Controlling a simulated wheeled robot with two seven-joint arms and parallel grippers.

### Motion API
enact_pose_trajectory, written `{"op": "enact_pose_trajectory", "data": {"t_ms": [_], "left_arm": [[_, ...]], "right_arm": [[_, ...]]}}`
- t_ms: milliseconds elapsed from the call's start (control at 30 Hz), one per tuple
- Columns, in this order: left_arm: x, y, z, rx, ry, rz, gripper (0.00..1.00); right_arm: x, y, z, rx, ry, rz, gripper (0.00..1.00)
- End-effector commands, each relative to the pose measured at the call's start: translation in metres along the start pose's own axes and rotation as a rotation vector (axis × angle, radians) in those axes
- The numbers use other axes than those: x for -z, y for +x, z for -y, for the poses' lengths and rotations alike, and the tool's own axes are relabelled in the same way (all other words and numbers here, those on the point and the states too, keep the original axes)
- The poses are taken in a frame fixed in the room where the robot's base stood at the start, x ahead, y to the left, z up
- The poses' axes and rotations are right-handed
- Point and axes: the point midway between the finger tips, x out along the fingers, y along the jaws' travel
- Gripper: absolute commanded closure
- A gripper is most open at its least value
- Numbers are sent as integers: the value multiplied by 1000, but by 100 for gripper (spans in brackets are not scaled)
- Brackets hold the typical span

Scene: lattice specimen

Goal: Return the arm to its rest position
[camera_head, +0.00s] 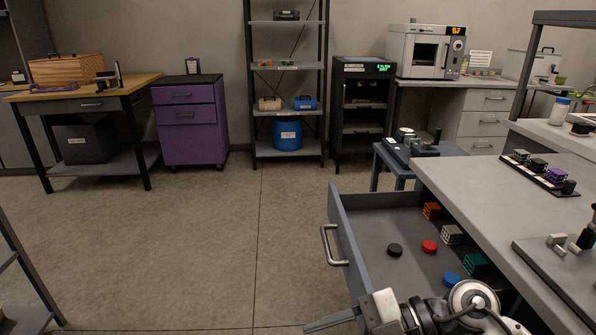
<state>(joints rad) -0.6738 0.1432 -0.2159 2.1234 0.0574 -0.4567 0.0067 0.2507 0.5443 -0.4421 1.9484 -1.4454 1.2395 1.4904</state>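My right arm comes in at the bottom right, in front of the open drawer. My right gripper (330,321) points left at the bottom edge of the view, just outside the drawer front. One grey finger shows; the rest is cut off by the frame, so I cannot tell whether it is open or shut. I see nothing held in the visible part. My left gripper is not in view.
An open drawer (341,231) with a metal handle (328,246) juts from the right bench (470,190). It holds a black disc (395,250), a red disc (429,246), a blue disc (450,279) and lattice cubes (452,234). Floor to the left is clear.

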Motion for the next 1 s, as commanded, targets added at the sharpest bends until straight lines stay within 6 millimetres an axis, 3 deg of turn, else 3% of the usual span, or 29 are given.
{"op": "enact_pose_trajectory", "data": {"t_ms": [33, 100, 167, 267, 333, 400, 533, 600, 700, 800, 1000], "left_arm": [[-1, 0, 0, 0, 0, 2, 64], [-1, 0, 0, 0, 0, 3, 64], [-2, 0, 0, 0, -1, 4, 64], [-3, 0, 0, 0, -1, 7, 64], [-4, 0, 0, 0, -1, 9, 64], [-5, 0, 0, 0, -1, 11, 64], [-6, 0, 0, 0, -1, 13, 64], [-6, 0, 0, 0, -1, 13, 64], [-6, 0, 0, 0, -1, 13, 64], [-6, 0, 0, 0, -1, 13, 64], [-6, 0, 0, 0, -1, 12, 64]], "right_arm": [[20, 10, -7, -157, -3, -136, 43], [38, 6, -28, -432, 10, -268, 43], [39, -8, -43, -675, 63, -313, 43], [8, -38, -49, -1044, 238, -249, 43], [-31, -55, -32, -1237, 419, -116, 43], [-71, -62, 2, -1344, 617, 54, 43], [-115, -54, 73, -1347, 917, 309, 43], [-125, -45, 105, -1304, 1034, 401, 43], [-131, -34, 137, -1242, 1143, 480, 43], [-132, -28, 153, -1203, 1193, 514, 43], [-132, -27, 156, -1193, 1203, 521, 43]]}}
